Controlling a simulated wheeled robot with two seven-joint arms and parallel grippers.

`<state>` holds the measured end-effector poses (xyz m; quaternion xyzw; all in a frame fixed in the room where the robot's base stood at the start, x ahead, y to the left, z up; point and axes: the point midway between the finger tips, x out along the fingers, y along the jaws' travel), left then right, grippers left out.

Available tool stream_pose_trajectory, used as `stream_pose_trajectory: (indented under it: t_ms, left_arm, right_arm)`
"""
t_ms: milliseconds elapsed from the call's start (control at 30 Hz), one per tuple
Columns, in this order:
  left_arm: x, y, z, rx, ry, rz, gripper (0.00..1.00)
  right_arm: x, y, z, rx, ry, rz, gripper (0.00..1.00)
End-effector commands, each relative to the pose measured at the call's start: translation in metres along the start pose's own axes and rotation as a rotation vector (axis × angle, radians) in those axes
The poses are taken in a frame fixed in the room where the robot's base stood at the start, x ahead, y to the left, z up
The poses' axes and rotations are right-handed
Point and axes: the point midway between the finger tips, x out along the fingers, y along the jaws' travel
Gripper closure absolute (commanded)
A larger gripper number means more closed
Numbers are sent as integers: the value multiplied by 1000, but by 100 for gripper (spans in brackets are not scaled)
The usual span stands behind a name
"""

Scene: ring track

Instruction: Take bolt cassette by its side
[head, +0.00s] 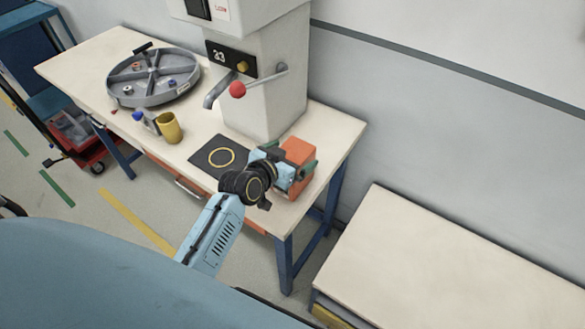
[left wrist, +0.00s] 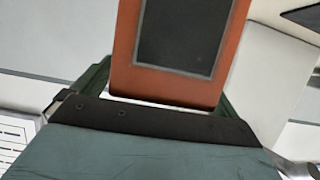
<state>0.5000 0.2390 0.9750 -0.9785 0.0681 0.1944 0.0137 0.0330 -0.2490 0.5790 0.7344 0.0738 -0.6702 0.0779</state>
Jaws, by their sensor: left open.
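The bolt cassette appears to be the orange box (head: 299,151) near the right end of the workbench, beside the machine column. My left gripper (head: 291,160) is at this box, with its dark green fingers open around it. In the left wrist view the orange box (left wrist: 124,50) with a dark grey panel stands between the open fingers (left wrist: 165,88). I cannot tell whether either finger touches it. The gripper hides the box's lower near part in the head view. My right gripper is not in view.
The workbench (head: 190,150) holds a grey round divided tray (head: 118,92), a yellow cup (head: 169,128) and a black mat (head: 205,158) with a yellow ring. A second pale table (head: 440,260) stands at right.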

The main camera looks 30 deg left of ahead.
Motion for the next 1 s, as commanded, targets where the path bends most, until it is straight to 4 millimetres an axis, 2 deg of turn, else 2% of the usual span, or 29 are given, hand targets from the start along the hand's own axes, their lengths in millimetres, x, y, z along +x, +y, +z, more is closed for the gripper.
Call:
stream_pose_trajectory:
  t_ms: [100, 333, 1000]
  left_arm:
    - [7, 0, 0, -1, -1, 0, 2]
    - [8, 0, 0, 0, -1, 0, 2]
    - [7, 0, 0, 0, -1, 0, 90]
  right_arm:
    - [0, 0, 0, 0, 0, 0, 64]
    - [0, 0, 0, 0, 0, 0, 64]
    - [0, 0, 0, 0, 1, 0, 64]
